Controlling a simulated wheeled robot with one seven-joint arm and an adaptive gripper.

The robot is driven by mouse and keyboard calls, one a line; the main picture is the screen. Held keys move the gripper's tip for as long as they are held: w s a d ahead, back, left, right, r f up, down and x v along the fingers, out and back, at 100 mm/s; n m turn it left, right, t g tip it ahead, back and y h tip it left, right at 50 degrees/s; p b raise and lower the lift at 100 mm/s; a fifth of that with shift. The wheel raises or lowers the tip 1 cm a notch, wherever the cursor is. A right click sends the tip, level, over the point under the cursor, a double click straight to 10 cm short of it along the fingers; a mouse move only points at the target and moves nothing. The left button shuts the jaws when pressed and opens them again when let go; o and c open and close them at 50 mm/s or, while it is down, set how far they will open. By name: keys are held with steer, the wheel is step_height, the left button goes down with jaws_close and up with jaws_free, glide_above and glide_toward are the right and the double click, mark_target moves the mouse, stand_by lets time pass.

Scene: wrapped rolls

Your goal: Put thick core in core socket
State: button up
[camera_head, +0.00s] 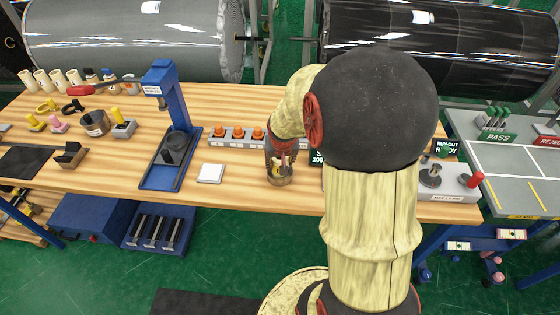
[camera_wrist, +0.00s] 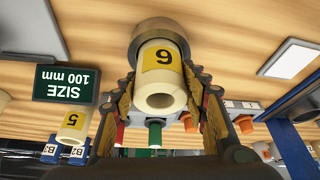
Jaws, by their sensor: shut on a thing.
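The thick core is a cream tube with a yellow number label (camera_wrist: 162,76), its hollow end facing the wrist camera. My gripper (camera_wrist: 162,103) is shut on it, one finger on each side; in the head view my gripper (camera_head: 280,160) is low over the table. The core socket (camera_wrist: 160,31) looks like a round metal cup on the wooden table, at the core's far end. In the head view the socket (camera_head: 281,181) shows below my gripper. The core lines up with the cup, but I cannot tell how deep it sits inside.
A green "SIZE 100 mm" sign (camera_wrist: 67,84) stands beside the socket, near another labelled core (camera_wrist: 73,124). A white square pad (camera_head: 210,173) lies left of the socket. A rack with orange-topped pieces (camera_head: 238,134) stands behind. A blue press (camera_head: 171,150) stands farther left.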

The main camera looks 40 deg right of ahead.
steer(key=o, duration=1.2)
steer(key=shift+f, duration=0.1)
steer(key=shift+o, duration=0.2)
steer(key=shift+r, duration=0.25)
steer(key=p+v, duration=0.3)
steer(key=v, duration=0.9)
steer(key=s+a+r+n+y, duration=0.1)
steer(key=s+a+r+n, duration=0.1)
steer(key=a, duration=0.6)
steer(key=s+a+r+n+t+y, duration=0.1)
steer(key=s+a+r+n, duration=0.2)
steer(key=s+a+r, duration=0.2)
steer(key=s+a+r+n+t, duration=0.1)
steer(key=s+a+r+n, duration=0.1)
steer(key=a, duration=0.9)
step_height(320, 180, up, 3)
steer(key=shift+s+f+n+y, duration=0.1)
steer(key=shift+s+n+y, duration=0.25)
steer(key=shift+s, duration=0.5)
